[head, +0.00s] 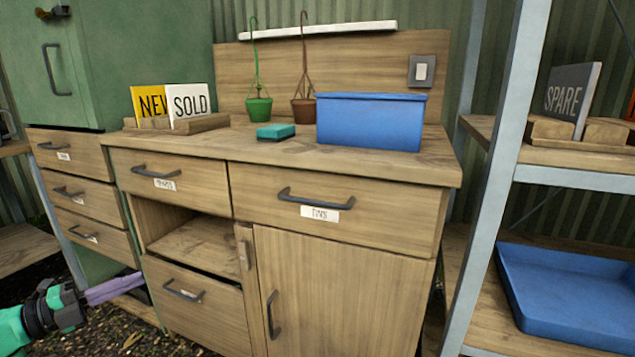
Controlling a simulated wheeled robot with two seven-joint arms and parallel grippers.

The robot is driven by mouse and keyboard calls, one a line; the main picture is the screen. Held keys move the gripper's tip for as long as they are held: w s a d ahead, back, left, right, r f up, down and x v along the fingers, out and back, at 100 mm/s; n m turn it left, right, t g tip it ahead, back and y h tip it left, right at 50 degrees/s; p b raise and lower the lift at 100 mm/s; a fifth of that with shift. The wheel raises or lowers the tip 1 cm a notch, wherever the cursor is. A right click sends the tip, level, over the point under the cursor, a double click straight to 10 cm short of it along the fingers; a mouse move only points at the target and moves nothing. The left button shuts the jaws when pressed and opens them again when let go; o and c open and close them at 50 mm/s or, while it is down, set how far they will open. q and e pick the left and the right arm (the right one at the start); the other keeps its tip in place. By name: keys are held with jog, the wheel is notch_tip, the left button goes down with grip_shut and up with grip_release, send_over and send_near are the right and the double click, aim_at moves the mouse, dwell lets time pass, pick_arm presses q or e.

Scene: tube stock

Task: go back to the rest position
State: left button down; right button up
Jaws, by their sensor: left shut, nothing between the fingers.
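My left gripper (138,281) comes in at the lower left, low in front of the wooden workbench (345,285) and its left drawers. Its grey-purple fingers are together with nothing seen between them, and they point to the right. From this view I cannot tell whether the fingers touch the drawer fronts behind them. My right gripper is out of view.
A blue bin (370,122), a teal sponge (276,132) and NEW and SOLD signs (190,101) are on the bench top. A metal shelf post (497,180) and a blue tray (570,300) stand right. Gravel floor shows below.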

pick_arm(q)
jog(key=s+d+f+n+t+y, duration=0.3)
jog(key=d+f+n, duration=0.8)
jog(key=d+f, duration=0.5)
jog(key=s+d+f+n+g+y, duration=0.4)
jog(key=s+d+f+n, duration=0.95)
jog(key=s+d, duration=0.3)
jog(key=s+a+r+g+y+p, duration=0.2)
jog(key=s+a+g+p, duration=0.3)
jog(key=s+a+p, duration=0.5)
jog(key=s+a+r+g+y+p, duration=0.3)
jog(key=s+a+p, duration=0.7)
jog(key=p, duration=1.7)
jog(key=shift+s+n+g+y, duration=0.35)
jog(key=shift+s+g+y, duration=0.35)
jog(key=shift+s+g, duration=0.5)
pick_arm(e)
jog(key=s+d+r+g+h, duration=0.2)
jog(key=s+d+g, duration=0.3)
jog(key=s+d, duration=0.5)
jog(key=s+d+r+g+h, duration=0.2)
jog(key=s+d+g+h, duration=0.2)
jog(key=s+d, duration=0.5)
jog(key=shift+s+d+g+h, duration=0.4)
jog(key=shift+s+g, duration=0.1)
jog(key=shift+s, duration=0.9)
